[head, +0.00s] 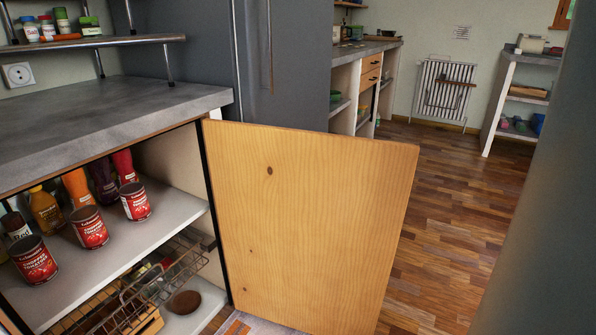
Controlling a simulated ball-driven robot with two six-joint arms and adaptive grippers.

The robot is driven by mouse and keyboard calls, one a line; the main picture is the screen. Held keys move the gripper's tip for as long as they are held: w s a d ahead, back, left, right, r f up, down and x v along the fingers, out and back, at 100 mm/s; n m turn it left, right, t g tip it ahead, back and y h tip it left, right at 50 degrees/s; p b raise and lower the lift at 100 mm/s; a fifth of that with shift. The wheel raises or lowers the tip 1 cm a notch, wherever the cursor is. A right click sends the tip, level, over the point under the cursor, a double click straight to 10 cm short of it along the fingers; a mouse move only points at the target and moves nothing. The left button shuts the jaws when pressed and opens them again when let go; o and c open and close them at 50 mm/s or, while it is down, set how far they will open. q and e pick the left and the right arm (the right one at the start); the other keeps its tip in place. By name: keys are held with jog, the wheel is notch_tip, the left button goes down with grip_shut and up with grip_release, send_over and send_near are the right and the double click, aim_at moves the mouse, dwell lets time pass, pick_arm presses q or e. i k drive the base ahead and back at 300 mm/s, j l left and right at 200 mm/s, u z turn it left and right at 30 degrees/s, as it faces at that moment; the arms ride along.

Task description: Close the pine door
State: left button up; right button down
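The pine door (310,220) stands wide open in the middle of the head view. It is a light wooden panel with a few knots, hinged on its left edge at the right side of the cabinet opening. Its free edge points to the right, out over the floor. The open cabinet (110,245) shows a white shelf with red cans, bottles and jars. Neither of my grippers is in view.
A wire basket (160,289) is in the cabinet's lower part, near the hinge side. The grey counter (100,120) is above the cabinet. A tall dark grey cabinet (190,50) stands behind. Wooden floor (450,240) right of the door is clear.

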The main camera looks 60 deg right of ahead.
aim_at(310, 222)
jog(key=k+l+u, duration=0.1)
jog(key=k+l, duration=0.15)
jog(key=l, duration=0.3)
jog(key=k+l+u, duration=0.15)
jog(key=l, duration=0.35)
jog(key=k+l+u, duration=0.1)
jog(key=k+l, duration=0.25)
jog(key=k+l+u, duration=0.1)
jog(key=k+l, duration=0.2)
jog(key=l, duration=0.3)
jog(key=k+l+u, duration=0.15)
jog(key=k+l, duration=0.15)
jog(key=l+u, duration=0.2)
jog(key=l, duration=0.8)
jog(key=k+l+u, duration=0.1)
jog(key=l+u, duration=0.15)
jog(key=l, duration=0.7)
jog(key=i+l, duration=0.1)
jog(key=l, duration=0.3)
jog(key=i+l, duration=0.1)
jog(key=l, duration=0.3)
jog(key=u, duration=0.05)
